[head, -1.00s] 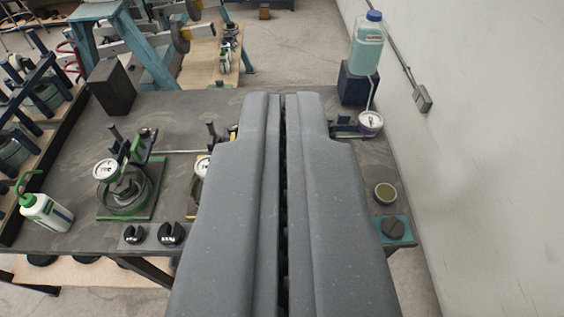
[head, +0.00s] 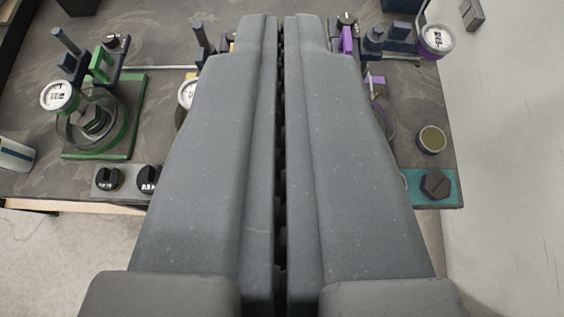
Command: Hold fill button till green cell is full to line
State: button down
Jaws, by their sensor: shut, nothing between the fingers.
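The green cell (head: 124,128) is at the left in the head view, a clear round vessel with a green part on a green base plate (head: 97,156). A white dial gauge (head: 58,96) overlaps its left side, and a dark block shows in it. I cannot read a fill line or liquid level. A green bracket (head: 101,68) and a dark post (head: 66,43) stand behind it. I cannot tell which part is the fill button. My gripper (head: 281,22) is shut and empty, to the right of the green cell, and hides the bench's middle.
A purple-trimmed gauge (head: 436,40) and a purple bracket (head: 347,40) are at the upper right. A round cup (head: 431,139) and a dark knob on a teal plate (head: 436,186) are at the right. A wall bounds the right.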

jog(key=w+f+g, duration=0.2)
jog(key=w+f, duration=0.1)
jog(key=f, duration=1)
jog(key=w+f+g+b, duration=0.1)
jog(key=w+f, duration=0.3)
jog(key=f, duration=0.9)
jog(key=shift+w+d+g, duration=0.15)
jog(key=shift+d+g, duration=0.3)
jog(key=shift+g, duration=0.05)
jog(key=b+x, duration=0.1)
jog(key=x, duration=0.8)
jog(key=shift+w+f, duration=0.2)
jog(key=shift+f, duration=0.05)
notch_tip(320, 180, down, 3)
jog(key=shift+w+f, duration=0.1)
jog(key=shift+f, duration=0.4)
